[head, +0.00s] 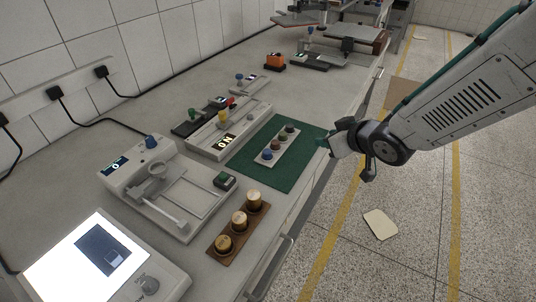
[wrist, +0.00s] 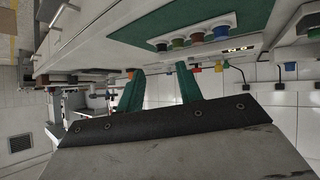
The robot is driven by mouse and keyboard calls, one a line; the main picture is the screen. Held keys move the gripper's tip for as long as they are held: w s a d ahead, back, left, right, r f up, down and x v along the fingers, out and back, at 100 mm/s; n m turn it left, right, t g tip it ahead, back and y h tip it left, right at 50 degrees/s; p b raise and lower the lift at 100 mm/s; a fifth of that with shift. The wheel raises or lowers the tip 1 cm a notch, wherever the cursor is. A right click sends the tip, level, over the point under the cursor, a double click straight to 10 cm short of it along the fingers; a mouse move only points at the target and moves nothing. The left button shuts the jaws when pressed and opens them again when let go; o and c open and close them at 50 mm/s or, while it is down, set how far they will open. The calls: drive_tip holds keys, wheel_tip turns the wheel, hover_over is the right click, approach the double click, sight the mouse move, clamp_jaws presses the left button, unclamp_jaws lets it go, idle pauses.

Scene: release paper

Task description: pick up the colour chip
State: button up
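No piece is clearly marked as the colour chip, and I cannot tell which one it is. A pale strip (head: 265,157) with several small coloured round pieces in a row sits on a green mat (head: 250,178) on the bench. The round pieces (wrist: 200,37) also show in the wrist view. My gripper (head: 329,143) is at the bench's right edge, beside the mat. In the wrist view its two green fingers (wrist: 160,84) stand apart with nothing between them.
A wooden block with brass weights (head: 239,221), a pale device with a small tray (head: 170,190) and a lit screen (head: 103,255) stand at the near end of the bench. An orange item (head: 274,61) and other equipment stand farther back. The floor on the right is mostly clear.

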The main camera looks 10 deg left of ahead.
sight(268, 151)
drive_tip(key=s+a+f+y, duration=0.1)
drive_tip(key=a, duration=0.2)
drive_tip(key=s+a+f+n+g+y, duration=0.1)
drive_tip(key=a+f+y, duration=0.1)
drive_tip(key=a, duration=0.1)
drive_tip(key=s+a+f+n+y, duration=0.1)
drive_tip(key=a, duration=0.2)
drive_tip(key=shift+a+f+g+y, duration=0.2)
drive_tip(key=shift+g+y, duration=0.1)
drive_tip(key=shift+g, duration=0.1)
drive_tip(key=shift+n, duration=0.3)
drive_tip(key=x, duration=0.7)
drive_tip(key=shift+w+a+f, duration=0.15)
drive_tip(key=shift+a+f, duration=0.05)
drive_tip(key=shift+f, duration=0.1)
drive_tip(key=c, duration=0.7)
